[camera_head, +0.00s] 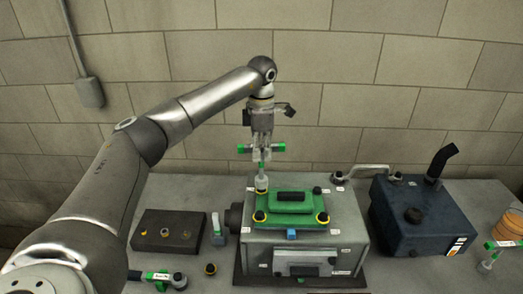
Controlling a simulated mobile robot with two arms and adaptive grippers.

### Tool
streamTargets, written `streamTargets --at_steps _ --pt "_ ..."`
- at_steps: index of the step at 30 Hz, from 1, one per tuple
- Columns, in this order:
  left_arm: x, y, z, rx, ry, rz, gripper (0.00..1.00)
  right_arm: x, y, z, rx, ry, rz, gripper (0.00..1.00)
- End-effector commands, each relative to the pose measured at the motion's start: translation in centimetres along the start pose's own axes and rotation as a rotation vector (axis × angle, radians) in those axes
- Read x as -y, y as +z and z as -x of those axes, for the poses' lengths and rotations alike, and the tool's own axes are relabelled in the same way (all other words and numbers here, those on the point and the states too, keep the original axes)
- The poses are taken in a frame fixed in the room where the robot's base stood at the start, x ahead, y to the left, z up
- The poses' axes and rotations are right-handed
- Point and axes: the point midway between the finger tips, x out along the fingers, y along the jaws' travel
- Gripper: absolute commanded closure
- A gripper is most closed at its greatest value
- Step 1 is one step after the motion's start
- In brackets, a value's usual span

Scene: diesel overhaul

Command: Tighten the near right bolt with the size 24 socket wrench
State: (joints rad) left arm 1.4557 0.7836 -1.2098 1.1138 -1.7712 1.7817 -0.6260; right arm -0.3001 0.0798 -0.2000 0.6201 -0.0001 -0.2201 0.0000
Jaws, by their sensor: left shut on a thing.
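My left gripper (262,150) is shut on a green-handled T-shaped socket wrench (262,168), held upright. Its socket end is at the far left corner of the green cover (290,209), over or on the bolt there; I cannot tell whether it touches. The wrench's size mark is not readable. The near right bolt (322,219), with a yellow ring, sits at the cover's near right corner. The near left bolt (259,217) also has a yellow ring. My right gripper is not in view.
The cover lies on a grey engine block (350,240). A dark blue tank (425,225) stands right of it. A dark tray (150,225) with small parts is at left. Other green-handled tools lie near left (163,277) and at the right edge (495,246).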

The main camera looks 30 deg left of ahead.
Motion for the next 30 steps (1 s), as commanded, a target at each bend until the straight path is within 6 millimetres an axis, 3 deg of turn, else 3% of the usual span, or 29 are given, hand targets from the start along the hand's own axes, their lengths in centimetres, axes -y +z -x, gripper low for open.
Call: streamTargets --at_steps 30 --pt "-0.02 0.07 0.04 -0.001 0.001 0.719 1.0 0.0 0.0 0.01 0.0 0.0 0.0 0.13"
